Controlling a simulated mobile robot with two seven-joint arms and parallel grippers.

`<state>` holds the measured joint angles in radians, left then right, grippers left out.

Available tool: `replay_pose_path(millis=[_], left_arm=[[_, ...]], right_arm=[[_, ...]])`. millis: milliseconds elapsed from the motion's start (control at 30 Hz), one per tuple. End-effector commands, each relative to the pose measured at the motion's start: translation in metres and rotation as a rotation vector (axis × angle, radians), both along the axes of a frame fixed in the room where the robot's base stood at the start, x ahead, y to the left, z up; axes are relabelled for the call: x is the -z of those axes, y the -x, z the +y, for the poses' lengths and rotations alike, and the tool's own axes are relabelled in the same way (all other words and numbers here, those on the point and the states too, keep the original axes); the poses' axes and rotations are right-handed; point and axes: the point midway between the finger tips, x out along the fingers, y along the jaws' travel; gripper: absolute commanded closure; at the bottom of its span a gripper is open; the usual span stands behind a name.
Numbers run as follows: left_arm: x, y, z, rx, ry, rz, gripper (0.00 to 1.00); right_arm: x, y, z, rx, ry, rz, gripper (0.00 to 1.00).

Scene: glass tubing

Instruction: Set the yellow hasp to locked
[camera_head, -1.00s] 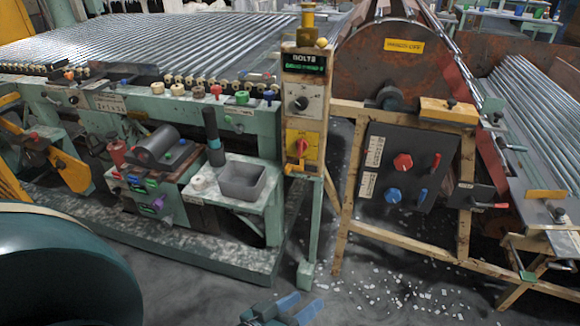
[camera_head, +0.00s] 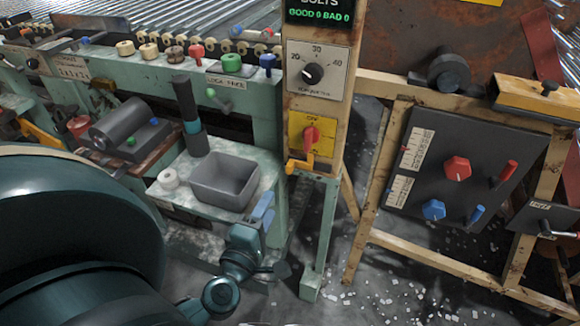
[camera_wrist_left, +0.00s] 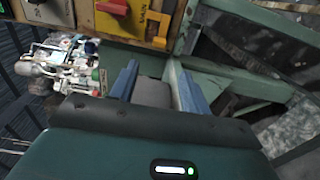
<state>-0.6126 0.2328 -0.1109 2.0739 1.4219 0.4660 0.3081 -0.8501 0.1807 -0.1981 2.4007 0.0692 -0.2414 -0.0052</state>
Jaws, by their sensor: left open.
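The yellow hasp (camera_head: 298,166) sits at the lower edge of the yellow switch plate on the post, below the red rotary handle (camera_head: 311,136). In the left wrist view a yellow piece, apparently the hasp (camera_wrist_left: 159,40), shows near the top, beside the yellow plate with the red handle. I cannot tell the hasp's exact setting. My left gripper (camera_head: 263,207) is below and left of the hasp, near the grey bin, apart from the hasp. Its blue fingers are spread and empty; they show in the left wrist view (camera_wrist_left: 158,72). My right gripper is not in view.
A dial panel (camera_head: 318,72) is above the switch plate. A dark control panel (camera_head: 470,150) is at right.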

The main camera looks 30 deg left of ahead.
Motion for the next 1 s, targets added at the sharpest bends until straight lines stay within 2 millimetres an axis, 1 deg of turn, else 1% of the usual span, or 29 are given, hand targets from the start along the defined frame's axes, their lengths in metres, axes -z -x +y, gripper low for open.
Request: replay_pose_path(millis=[167,400,500,600,700,800,1000], left_arm=[[-0.003,-0.028,0.007,0.000,-0.001,-0.005,0.53],[-0.003,-0.079,0.018,0.001,-0.002,-0.005,0.53],[-0.002,-0.096,0.023,0.001,-0.003,-0.002,0.53],[-0.001,-0.109,0.026,0.003,-0.003,-0.001,0.53],[-0.001,-0.117,0.028,0.003,-0.003,0.000,0.53],[-0.001,-0.121,0.029,0.003,-0.003,0.000,0.53],[-0.001,-0.123,0.029,0.003,-0.003,0.001,0.53]], right_arm=[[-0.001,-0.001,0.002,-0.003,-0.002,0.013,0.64],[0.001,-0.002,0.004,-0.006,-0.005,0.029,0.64],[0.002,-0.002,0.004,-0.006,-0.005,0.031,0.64],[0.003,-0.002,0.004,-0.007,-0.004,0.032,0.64],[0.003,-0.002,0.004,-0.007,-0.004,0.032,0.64],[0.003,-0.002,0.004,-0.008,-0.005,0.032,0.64],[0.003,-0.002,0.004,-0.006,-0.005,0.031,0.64]])
